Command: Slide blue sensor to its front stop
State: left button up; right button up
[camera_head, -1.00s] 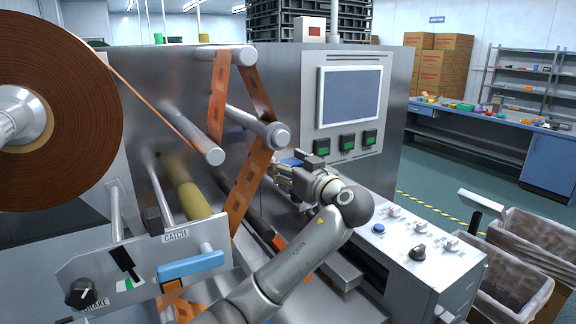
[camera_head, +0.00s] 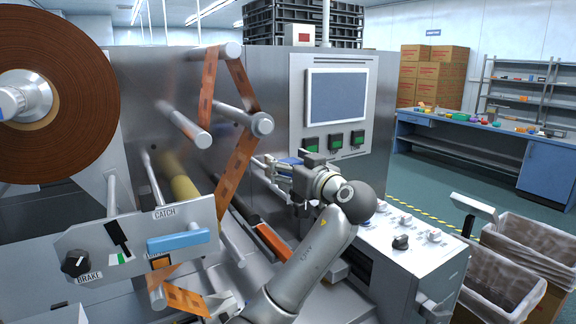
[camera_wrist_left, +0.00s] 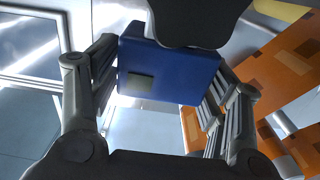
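The blue sensor (camera_wrist_left: 170,72) is a blue block with a grey patch, seen in the left wrist view between the two fingers of my left gripper (camera_wrist_left: 165,100). The finger pads lie against its left and right sides. In the head view the sensor (camera_head: 290,161) is a small blue patch, mostly hidden by my left gripper (camera_head: 268,168), which is by the machine's front panel below the screen. The front stop cannot be made out. My right gripper is in neither view.
A brown printed film (camera_head: 236,170) runs over rollers close to the left of my gripper. A large film reel (camera_head: 85,95) is at the left. A plate with a blue handle (camera_head: 178,241) is in front. A control panel (camera_head: 385,235) with knobs lies right of my arm.

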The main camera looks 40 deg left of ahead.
pick_arm(q)
jog(key=shift+o, duration=0.2)
jog(key=v, duration=1.2)
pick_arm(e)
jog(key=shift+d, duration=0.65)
